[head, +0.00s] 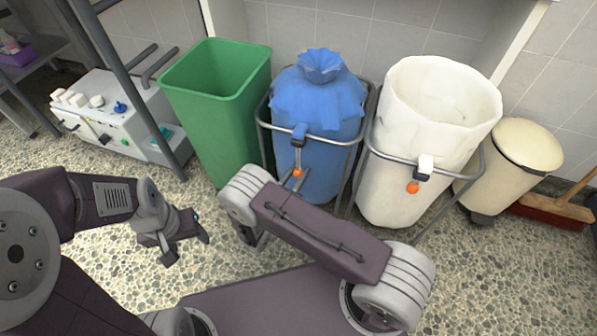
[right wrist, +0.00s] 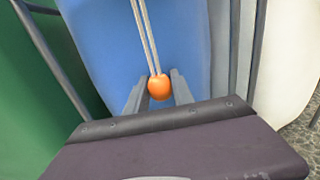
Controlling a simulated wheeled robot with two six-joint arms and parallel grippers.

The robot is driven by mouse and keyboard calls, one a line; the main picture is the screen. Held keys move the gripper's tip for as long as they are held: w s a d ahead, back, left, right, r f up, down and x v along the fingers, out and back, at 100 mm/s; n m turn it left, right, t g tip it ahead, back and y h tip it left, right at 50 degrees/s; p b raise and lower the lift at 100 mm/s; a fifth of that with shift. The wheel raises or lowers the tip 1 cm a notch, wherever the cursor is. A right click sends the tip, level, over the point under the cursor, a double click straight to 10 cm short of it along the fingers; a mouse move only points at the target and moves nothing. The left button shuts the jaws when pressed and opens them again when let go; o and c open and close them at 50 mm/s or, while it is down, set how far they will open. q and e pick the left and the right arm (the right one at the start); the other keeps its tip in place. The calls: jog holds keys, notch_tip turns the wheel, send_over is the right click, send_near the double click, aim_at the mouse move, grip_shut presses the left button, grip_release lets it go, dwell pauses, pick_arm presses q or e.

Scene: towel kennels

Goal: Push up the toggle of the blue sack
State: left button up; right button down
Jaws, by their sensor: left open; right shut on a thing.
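The blue sack (head: 315,110) hangs in a wire frame, its top gathered into a ruffled neck. My forearm hides part of this gripper in the head view. My left gripper (head: 187,246) is open and empty, above the floor to the left.
A green bin (head: 215,110) stands left of the blue sack. A white machine (head: 115,115) is at left.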

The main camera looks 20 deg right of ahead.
dwell(0.8)
jog(key=shift+f, duration=0.6)
jog(key=c, duration=1.1)
grip_release()
jog(key=shift+f, duration=0.1)
jog(key=shift+s+a, duration=0.15)
jog(key=p+v, duration=0.4)
jog(key=v, duration=0.4)
jog(key=shift+s+a, duration=0.25)
jog(key=shift+s, duration=0.05)
